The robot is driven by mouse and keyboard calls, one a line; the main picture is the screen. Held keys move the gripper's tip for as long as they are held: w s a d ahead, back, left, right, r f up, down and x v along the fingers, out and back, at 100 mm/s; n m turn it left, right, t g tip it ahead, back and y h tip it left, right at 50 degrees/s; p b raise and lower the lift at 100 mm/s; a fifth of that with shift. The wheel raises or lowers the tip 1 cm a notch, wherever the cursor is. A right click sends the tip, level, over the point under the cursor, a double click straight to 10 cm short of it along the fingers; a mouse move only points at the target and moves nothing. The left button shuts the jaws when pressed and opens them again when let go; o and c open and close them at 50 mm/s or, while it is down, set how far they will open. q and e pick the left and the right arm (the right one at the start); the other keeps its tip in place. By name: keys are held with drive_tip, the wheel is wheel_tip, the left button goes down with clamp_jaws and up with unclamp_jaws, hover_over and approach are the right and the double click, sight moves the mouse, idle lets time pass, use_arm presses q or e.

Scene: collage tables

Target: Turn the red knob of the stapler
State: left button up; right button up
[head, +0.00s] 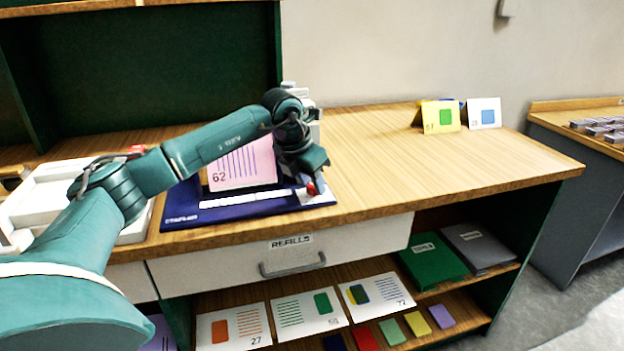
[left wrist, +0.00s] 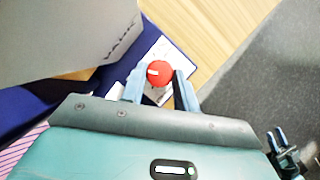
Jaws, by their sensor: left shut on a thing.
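The red knob (left wrist: 159,73) of the stapler sits between the two fingers of my left gripper (left wrist: 159,88) in the left wrist view. It is round, has a white mark, and rests by a white plate. In the head view my left gripper (head: 313,186) reaches down at the right end of the blue base (head: 181,210), and only a little red shows there. The gripper is shut on the knob. A grey body with lettering (left wrist: 70,38) stands beside it, mostly hidden by my arm in the head view. A dark and teal part at the lower right may be my right gripper (left wrist: 283,150).
A pink card marked 62 (head: 240,165) stands on the base. White trays (head: 60,190) lie at left. The tabletop right of the base is clear up to yellow and white cards (head: 440,117). A drawer (head: 345,252) and shelves with cards are below.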

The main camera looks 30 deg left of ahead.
use_arm(q)
drive_tip(key=shift+m, duration=0.4)
drive_tip(key=o, duration=1)
drive_tip(key=shift+c, duration=0.2)
drive_tip(key=shift+r, duration=0.1)
drive_tip(key=v, duration=1.3)
drive_tip(key=shift+a, duration=0.25)
drive_tip(key=shift+w, duration=0.1)
